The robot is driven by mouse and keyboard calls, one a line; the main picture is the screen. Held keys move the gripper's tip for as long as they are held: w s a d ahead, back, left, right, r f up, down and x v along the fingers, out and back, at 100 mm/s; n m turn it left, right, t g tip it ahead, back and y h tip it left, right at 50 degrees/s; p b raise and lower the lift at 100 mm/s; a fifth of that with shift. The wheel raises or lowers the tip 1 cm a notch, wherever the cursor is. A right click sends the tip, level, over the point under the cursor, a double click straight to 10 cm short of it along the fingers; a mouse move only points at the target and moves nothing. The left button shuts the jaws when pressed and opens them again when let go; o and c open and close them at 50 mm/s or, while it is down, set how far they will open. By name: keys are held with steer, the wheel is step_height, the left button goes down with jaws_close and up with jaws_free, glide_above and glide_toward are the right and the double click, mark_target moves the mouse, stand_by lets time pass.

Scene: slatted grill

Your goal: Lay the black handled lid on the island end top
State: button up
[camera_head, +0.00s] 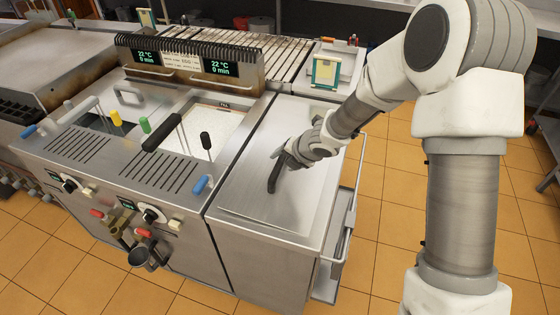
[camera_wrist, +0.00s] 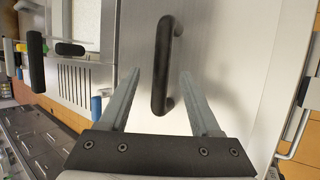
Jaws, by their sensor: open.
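The lid (camera_head: 252,196) is a flat steel plate with a black bar handle (camera_head: 273,178). It appears to lie flat on the island end top (camera_head: 268,233), the steel surface at the right end of the cooking block. My gripper (camera_head: 284,162) is over the lid, at the handle. In the wrist view, the black handle (camera_wrist: 162,62) stands between my two spread fingers, with a gap on each side. The gripper is open and holds nothing. The lid's far edge is partly hidden by my arm in the head view.
Left of the end top are a fryer basin (camera_head: 212,122) and several coloured basket handles, including a black one (camera_head: 163,133). A slatted grill (camera_head: 245,42) and a framed card (camera_head: 326,72) stand behind. A rail (camera_head: 349,225) runs along the right side. Tiled floor is free to the right.

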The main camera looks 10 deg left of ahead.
steer(key=p+v, duration=0.4)
steer(key=v, duration=0.8)
steer(key=shift+s+d+r+p, duration=0.15)
steer(key=shift+r+p, duration=0.15)
steer(key=shift+p, duration=0.1)
